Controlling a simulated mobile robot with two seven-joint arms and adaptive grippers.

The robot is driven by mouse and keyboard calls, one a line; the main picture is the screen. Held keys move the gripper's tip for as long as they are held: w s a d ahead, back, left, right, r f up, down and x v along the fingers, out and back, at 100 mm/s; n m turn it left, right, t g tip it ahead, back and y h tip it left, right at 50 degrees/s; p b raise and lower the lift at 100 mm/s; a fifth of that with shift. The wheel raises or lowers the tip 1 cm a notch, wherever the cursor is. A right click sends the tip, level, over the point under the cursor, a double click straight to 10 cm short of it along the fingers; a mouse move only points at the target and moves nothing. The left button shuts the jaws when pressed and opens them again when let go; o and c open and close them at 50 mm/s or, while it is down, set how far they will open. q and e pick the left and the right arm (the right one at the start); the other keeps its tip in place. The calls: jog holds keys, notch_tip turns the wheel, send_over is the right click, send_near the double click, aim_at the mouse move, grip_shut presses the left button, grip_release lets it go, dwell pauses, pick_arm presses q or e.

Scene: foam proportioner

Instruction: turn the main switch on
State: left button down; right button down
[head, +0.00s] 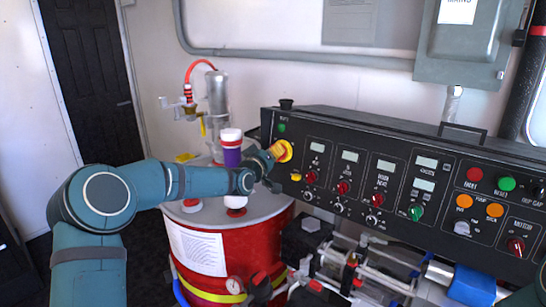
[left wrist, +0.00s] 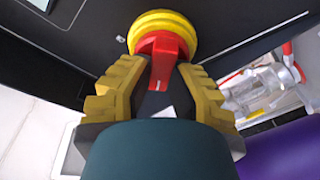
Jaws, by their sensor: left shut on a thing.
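The main switch is a red handle on a yellow round base (head: 284,151) at the left end of the black control panel (head: 350,155). In the left wrist view the red handle (left wrist: 162,53) sits between the fingertips, with the yellow base (left wrist: 163,24) behind it. My left gripper (head: 273,155) comes in from the left and is shut on the red handle. Its ridged yellow fingers (left wrist: 163,85) flank the handle on both sides. The handle's exact turn angle is hard to tell. My right gripper is not in view.
A red drum (head: 225,252) with a grey lid stands below my left arm. A purple and white bottle (head: 231,150) is close beside the arm. Pipes and valves (head: 345,262) lie under the panel. A grey electrical box (head: 468,42) hangs at upper right.

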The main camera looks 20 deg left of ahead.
pick_arm(q)
jog(key=shift+d+r+m+g+h+p, duration=0.2)
jog(key=shift+m+h, duration=0.75)
jog(key=shift+m, duration=2.5)
jog(key=shift+a+f+m+g+h+p, duration=0.2)
jog(key=shift+m+g+h, duration=0.55)
jog(key=shift+m, duration=2.65)
jog(key=shift+d+r+m+g+h+p, duration=0.2)
jog(key=shift+m+h, duration=0.9)
jog(key=shift+m, duration=2.35)
jog(key=c, duration=0.9)
grip_release()
jog(key=shift+d+f, duration=0.1)
jog(key=shift+o, duration=0.2)
jog(key=shift+s, duration=0.1)
